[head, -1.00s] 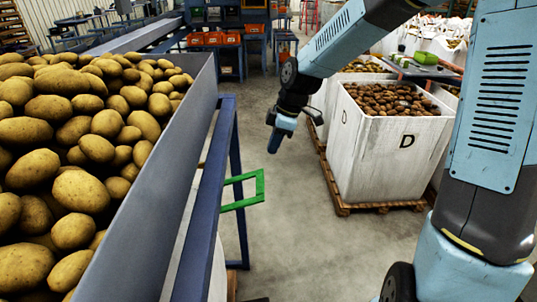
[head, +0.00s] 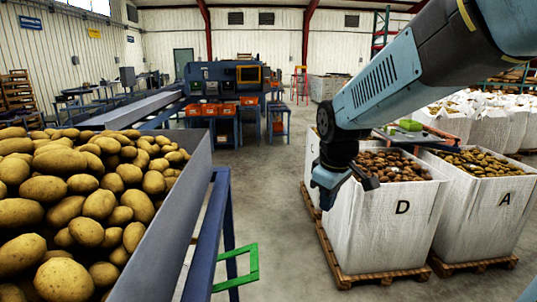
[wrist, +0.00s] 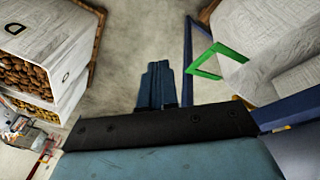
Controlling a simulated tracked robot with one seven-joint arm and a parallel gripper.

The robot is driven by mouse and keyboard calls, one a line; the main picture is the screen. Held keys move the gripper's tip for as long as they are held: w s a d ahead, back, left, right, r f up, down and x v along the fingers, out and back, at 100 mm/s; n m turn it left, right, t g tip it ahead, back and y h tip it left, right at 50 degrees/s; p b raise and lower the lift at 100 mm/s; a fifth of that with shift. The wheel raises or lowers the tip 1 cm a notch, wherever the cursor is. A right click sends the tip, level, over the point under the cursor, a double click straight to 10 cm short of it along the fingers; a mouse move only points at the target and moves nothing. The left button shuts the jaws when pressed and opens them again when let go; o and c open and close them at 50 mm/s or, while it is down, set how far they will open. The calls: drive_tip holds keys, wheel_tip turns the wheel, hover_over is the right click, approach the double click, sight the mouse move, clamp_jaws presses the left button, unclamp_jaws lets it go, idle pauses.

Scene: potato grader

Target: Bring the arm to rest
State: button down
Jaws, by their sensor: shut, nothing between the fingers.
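My arm reaches in from the upper right of the head view. My gripper (head: 328,196) hangs over the aisle, in front of the white potato box marked D (head: 385,225). In the wrist view my gripper (wrist: 158,68) has its two fingers side by side, shut and empty, with bare concrete floor beyond them.
A grey-walled hopper (head: 180,205) full of potatoes stands at the left on a blue frame (head: 207,225), with a green bracket (head: 237,268) sticking into the aisle. Box A (head: 485,208) stands right of box D, both on pallets. The concrete aisle (head: 272,190) between is clear.

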drive_tip(key=s+d+r+m+t, duration=0.2)
drive_tip(key=s+d+r+m, duration=0.4)
drive_tip(key=s+d+m, duration=0.3)
drive_tip(key=s, duration=0.4)
drive_tip(key=shift+s+d+r+t, duration=0.2)
drive_tip(key=shift+d+t, duration=0.1)
drive_tip(key=shift+d, duration=0.1)
idle(1.2)
